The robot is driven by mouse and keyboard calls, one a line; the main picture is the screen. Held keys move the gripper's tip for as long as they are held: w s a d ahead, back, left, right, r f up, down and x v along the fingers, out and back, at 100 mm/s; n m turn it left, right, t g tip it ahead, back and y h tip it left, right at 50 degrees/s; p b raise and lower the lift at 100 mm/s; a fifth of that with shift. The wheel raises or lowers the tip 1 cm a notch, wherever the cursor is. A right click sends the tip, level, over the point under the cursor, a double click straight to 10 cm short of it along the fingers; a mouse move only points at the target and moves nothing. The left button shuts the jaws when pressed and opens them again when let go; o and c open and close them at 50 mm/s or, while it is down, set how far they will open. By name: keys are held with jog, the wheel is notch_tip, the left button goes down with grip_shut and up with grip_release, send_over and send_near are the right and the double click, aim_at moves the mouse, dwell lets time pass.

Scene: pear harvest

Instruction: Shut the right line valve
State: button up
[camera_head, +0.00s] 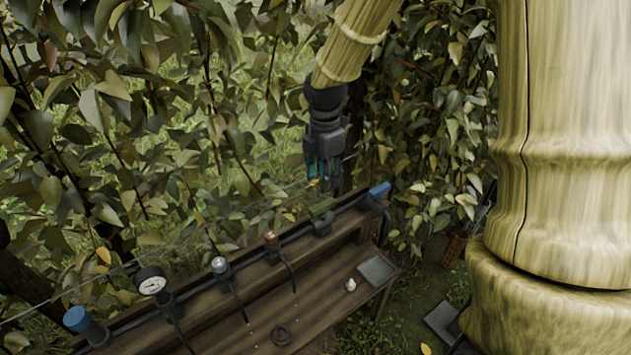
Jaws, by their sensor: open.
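My gripper (327,184) points down above the back rail of a wooden bench, in the right half of the bench's length. It is open, and nothing shows between its fingers. Below it, a dark fitting with a green top (322,216) sits on the black pipe (253,246). A blue-ended fitting (379,190) is at the pipe's right end, to the right of my gripper. Left of the green top are a red-topped fitting (270,237) and a silver-topped fitting (219,265). I cannot tell which of these is the right line valve.
A round white gauge (152,281) and a blue cap (77,320) stand at the pipe's left end. The bench top (262,322) holds a dark ring (281,335), a small white object (350,285) and a grey tray (377,269). Dense foliage stands behind the pipe.

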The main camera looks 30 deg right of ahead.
aim_at(323, 204)
jog(key=shift+w+d+f, duration=0.1)
jog(key=shift+f, duration=2.4)
jog(key=shift+w+f, duration=0.1)
jog(key=shift+f, duration=2.35)
grip_shut()
